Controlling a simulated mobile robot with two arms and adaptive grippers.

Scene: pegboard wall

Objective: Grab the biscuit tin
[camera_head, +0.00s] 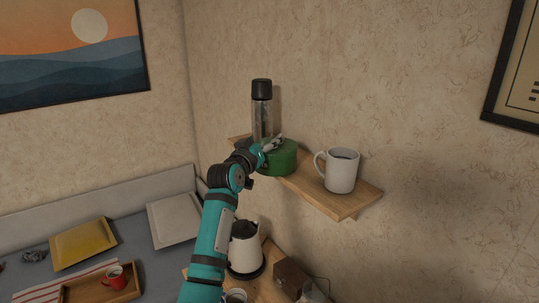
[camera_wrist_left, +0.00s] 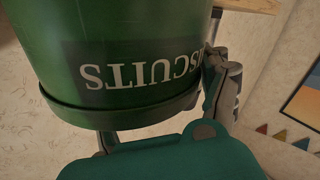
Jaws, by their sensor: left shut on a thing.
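The green biscuit tin (camera_head: 282,160) stands on the wooden wall shelf, between a flask and a white mug. In the left wrist view the tin (camera_wrist_left: 110,50) fills the upper left, with its "BISCUITS" label upside down in the picture. My left gripper (camera_head: 272,147) is at the tin and shut on it; one finger shows against the tin's side in the wrist view, and the other is mostly hidden. My right gripper is not in view.
The wooden shelf (camera_head: 345,205) also holds a dark-capped flask (camera_head: 262,112) behind the tin and a white mug (camera_head: 341,171) to its right.

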